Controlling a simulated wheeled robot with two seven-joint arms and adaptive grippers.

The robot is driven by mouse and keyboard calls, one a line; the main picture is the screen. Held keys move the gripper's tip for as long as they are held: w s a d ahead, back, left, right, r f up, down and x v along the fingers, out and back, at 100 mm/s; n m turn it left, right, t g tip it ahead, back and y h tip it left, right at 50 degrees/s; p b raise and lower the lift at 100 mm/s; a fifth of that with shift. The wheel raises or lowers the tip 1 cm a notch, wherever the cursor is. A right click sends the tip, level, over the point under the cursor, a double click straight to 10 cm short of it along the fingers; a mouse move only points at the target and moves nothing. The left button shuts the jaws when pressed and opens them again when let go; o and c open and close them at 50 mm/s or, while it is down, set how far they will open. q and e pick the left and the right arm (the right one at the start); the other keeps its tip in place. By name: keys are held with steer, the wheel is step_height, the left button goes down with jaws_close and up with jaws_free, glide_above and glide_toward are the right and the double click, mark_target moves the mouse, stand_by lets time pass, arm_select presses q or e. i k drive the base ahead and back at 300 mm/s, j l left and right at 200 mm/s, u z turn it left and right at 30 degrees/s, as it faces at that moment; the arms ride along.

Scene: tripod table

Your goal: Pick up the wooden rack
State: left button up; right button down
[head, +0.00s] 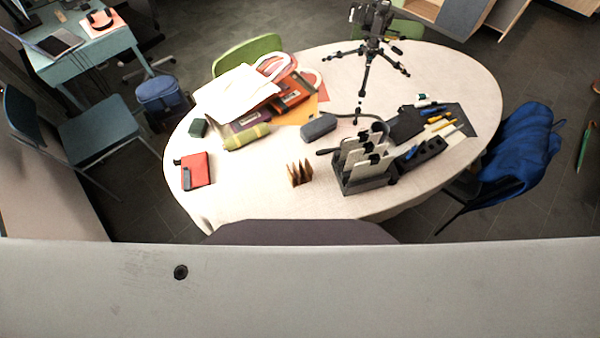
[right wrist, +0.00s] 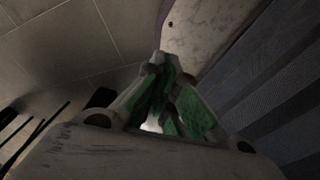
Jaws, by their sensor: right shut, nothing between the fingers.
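The wooden rack (head: 299,173) is a small brown piece with several upright points. It stands near the front edge of the oval table (head: 240,185), just left of a dark holder. My right gripper (right wrist: 160,65) shows in the right wrist view with green-padded fingers, shut and empty. That view shows floor tiles and a pale surface beyond the fingers, and no rack. Neither gripper shows in the head view, so I cannot see how far they are from the rack.
The dark holder with pale panels (head: 366,183) stands close on the rack's right. A red notebook (head: 197,168) lies at the left. A grey case (head: 319,127) and a tripod (head: 368,75) stand farther back. The table is bare between notebook and rack.

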mark_target(302, 175)
steer(key=k+l+u, duration=0.3)
steer(key=l+u, duration=0.2)
steer(key=k+l+u, duration=0.3)
steer(key=u, duration=0.2)
steer(key=k+l+u, duration=0.15)
steer(key=k+u, duration=0.8)
